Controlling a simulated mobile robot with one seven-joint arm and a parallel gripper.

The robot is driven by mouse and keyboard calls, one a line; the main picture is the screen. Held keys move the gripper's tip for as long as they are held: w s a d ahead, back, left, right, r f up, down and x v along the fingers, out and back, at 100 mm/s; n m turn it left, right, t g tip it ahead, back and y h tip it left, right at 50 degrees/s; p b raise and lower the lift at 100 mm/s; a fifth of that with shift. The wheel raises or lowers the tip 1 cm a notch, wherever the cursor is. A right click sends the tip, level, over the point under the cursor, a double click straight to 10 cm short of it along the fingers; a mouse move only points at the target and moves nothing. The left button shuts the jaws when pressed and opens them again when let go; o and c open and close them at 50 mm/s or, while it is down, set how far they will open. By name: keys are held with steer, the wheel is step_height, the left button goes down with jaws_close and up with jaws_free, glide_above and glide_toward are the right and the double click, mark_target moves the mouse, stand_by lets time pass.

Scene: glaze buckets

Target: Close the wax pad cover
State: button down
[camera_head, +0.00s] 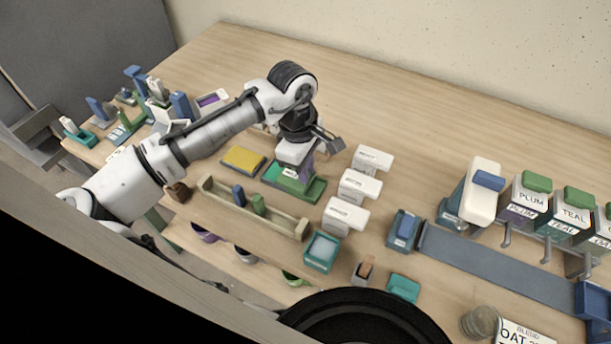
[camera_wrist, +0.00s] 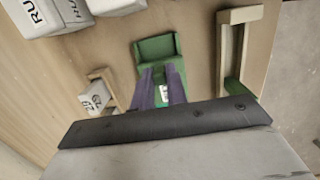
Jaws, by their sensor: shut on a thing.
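My gripper (camera_head: 296,176) points down at a green pad-like thing with a flat green base (camera_head: 315,190) on the table, left of the white labelled blocks. I take it for the wax pad, but its cover cannot be told apart surely. In the wrist view my gripper's two purple fingers (camera_wrist: 160,92) are shut on a narrow green part with a small white label (camera_wrist: 164,94). The green base (camera_wrist: 156,48) extends past the fingertips. The near side of the pad is hidden behind my gripper in the wrist view.
A yellow pad (camera_head: 243,160) lies just left. A wooden trough (camera_head: 275,221) with blue and green pieces stands in front. White blocks (camera_head: 359,187) stand to the right. Labelled buckets (camera_head: 525,198) stand far right. The table behind my arm is mostly clear.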

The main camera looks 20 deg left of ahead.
steer(key=shift+w+a+p, duration=0.1)
steer(key=shift+a+p, duration=0.35)
steer(key=shift+a, duration=1.75)
steer(key=c, duration=1.5)
jaws_free()
step_height(320, 180, up, 7)
steer(key=p, duration=0.7)
